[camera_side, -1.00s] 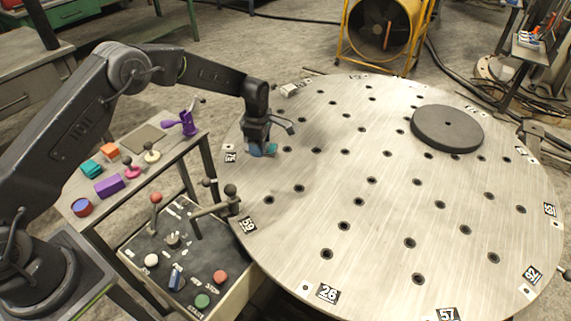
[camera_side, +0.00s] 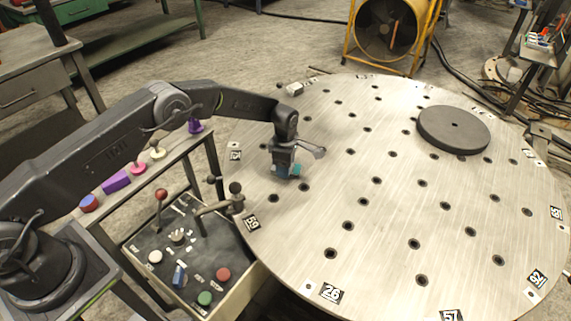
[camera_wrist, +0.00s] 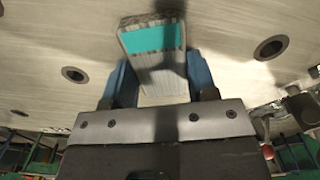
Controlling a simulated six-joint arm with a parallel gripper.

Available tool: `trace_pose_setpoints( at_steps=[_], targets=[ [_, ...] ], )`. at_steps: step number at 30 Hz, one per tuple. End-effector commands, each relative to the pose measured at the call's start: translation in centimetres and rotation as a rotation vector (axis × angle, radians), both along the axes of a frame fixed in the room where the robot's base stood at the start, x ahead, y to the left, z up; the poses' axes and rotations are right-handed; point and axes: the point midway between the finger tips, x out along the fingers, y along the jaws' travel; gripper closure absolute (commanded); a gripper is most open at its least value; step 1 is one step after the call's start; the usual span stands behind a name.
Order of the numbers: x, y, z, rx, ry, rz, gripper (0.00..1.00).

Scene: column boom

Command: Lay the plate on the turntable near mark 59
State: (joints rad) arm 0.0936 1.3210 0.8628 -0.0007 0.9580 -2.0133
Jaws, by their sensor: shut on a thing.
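The plate (camera_wrist: 152,40), grey with a teal band, stands out between the blue fingers of my gripper (camera_wrist: 160,85) in the wrist view. In the side view my gripper (camera_side: 287,175) is over the left part of the round metal turntable (camera_side: 380,220), shut on the plate, of which only a bit of teal shows. I cannot tell whether the plate touches the turntable. Mark 59 (camera_side: 251,223) is a black label on the turntable's left edge, below and left of my gripper.
A dark round disc (camera_side: 453,130) lies on the far right of the turntable. A control box (camera_side: 185,245) with levers and buttons stands beside the left edge, a lever knob near mark 59. Coloured items lie on a side bench (camera_side: 150,190). The turntable's middle, with several holes, is clear.

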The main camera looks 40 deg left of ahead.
Motion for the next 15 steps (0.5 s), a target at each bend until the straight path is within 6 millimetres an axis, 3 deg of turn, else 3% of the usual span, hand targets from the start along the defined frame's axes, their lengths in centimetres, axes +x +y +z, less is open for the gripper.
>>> trace_pose_setpoints(
  at_steps=[5, 6, 15],
  targets=[
    [0.09, 0.0, -0.13, 0.0, -0.002, 0.0, 0.88],
    [0.0, 0.01, -0.32, 0.0, 0.0, 0.0, 0.46],
    [-0.01, 0.01, -0.28, 0.0, 0.0, 0.0, 0.22]
  ],
)
